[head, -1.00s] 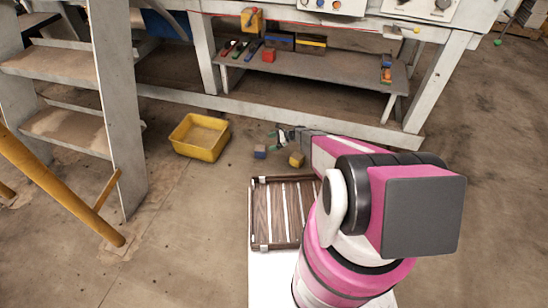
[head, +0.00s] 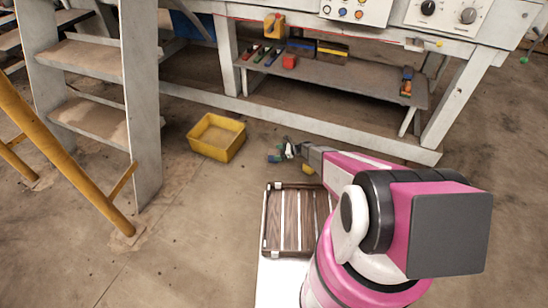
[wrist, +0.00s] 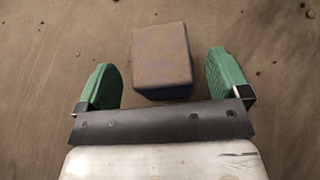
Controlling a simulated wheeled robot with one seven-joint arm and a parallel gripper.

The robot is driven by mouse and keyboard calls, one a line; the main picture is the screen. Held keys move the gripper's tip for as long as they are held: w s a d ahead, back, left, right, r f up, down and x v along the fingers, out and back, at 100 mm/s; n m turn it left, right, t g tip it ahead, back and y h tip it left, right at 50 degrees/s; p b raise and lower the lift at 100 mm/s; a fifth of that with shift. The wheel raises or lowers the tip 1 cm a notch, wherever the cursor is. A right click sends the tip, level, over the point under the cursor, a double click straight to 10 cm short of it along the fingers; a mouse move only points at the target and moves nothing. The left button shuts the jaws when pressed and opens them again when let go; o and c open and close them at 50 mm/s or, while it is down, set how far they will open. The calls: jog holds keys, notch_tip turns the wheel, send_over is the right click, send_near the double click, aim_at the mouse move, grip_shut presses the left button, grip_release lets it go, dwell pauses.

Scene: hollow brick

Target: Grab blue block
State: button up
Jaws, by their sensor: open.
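The blue block (head: 274,158) lies on the floor in the head view, right of the yellow bin. In the wrist view the block (wrist: 161,62) looks dull brown-grey with a bluish tint. It sits between and slightly beyond the two green fingers. My gripper (head: 286,150) is open, with its fingers apart on either side of the block. In the wrist view my gripper (wrist: 164,72) shows clear gaps to the block on both sides. Its height above the block is hard to tell.
A yellow block (head: 308,169) lies just right of my gripper. A yellow bin (head: 217,150) stands to the left. A workbench with a lower shelf (head: 335,82) holding several coloured items is behind. Steps (head: 95,120) and a yellow rail (head: 65,165) stand at left.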

aim_at(276, 152)
jog(key=x, duration=0.3)
jog(key=shift+a, duration=0.1)
jog(key=c, duration=1.1)
jog(key=shift+r, duration=0.15)
